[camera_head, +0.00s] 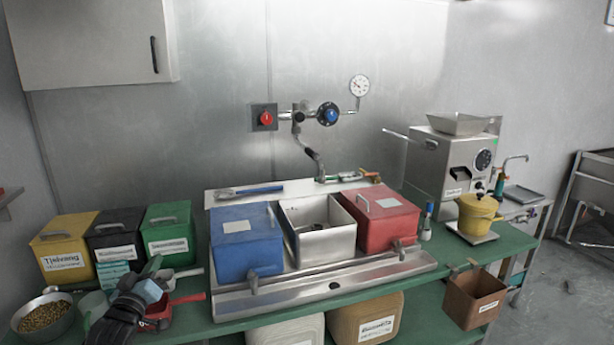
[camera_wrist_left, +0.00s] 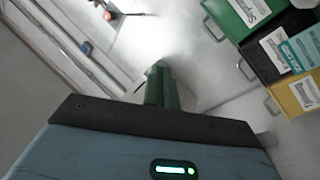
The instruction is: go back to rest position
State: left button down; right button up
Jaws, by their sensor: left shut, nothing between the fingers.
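My left gripper (camera_head: 153,264) is at the left end of the green table, its dark forearm coming in from the bottom left. It is raised in front of the black and green boxes and is empty. In the left wrist view its green fingers (camera_wrist_left: 160,68) are together with nothing between them. My right gripper is not in view.
A bowl of beans (camera_head: 43,314) and a red scoop (camera_head: 160,312) are close to my left arm. Yellow (camera_head: 64,248), black (camera_head: 115,238) and green (camera_head: 168,234) boxes stand behind. Blue (camera_head: 245,240) and red (camera_head: 380,217) bins flank a metal basin (camera_head: 320,245). A grinder (camera_head: 455,165) stands right.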

pick_arm(q)
notch_tip(320, 180, down, 6)
jog(key=a+m+g+y, duration=0.2)
jog(key=m+g, duration=0.1)
jog(key=m, duration=0.4)
jog(key=s+d+f+g+h, duration=0.1)
jog(key=s+d+f, duration=0.2)
jog(key=s+f, duration=0.3)
jog(key=s+d+f+m+g, duration=0.1)
jog(key=s+d+f+g, duration=0.1)
jog(key=s+d+f, duration=0.35)
jog(key=s+d+f+g+h, duration=0.1)
jog(key=s+d+f, duration=0.1)
jog(key=s+f, duration=0.6)
jog(key=s+d+f+g, duration=0.1)
jog(key=s+d+f, duration=0.2)
jog(key=s, duration=0.9)
jog(key=s+d+f+g+h, duration=0.1)
jog(key=s+d+f+g, duration=0.1)
jog(key=s, duration=1)
jog(key=shift+s+d+f+n, duration=0.4)
jog(key=shift+d+f, duration=0.1)
jog(key=shift+d, duration=0.75)
jog(key=shift+f+h, duration=0.1)
jog(key=shift+h, duration=0.2)
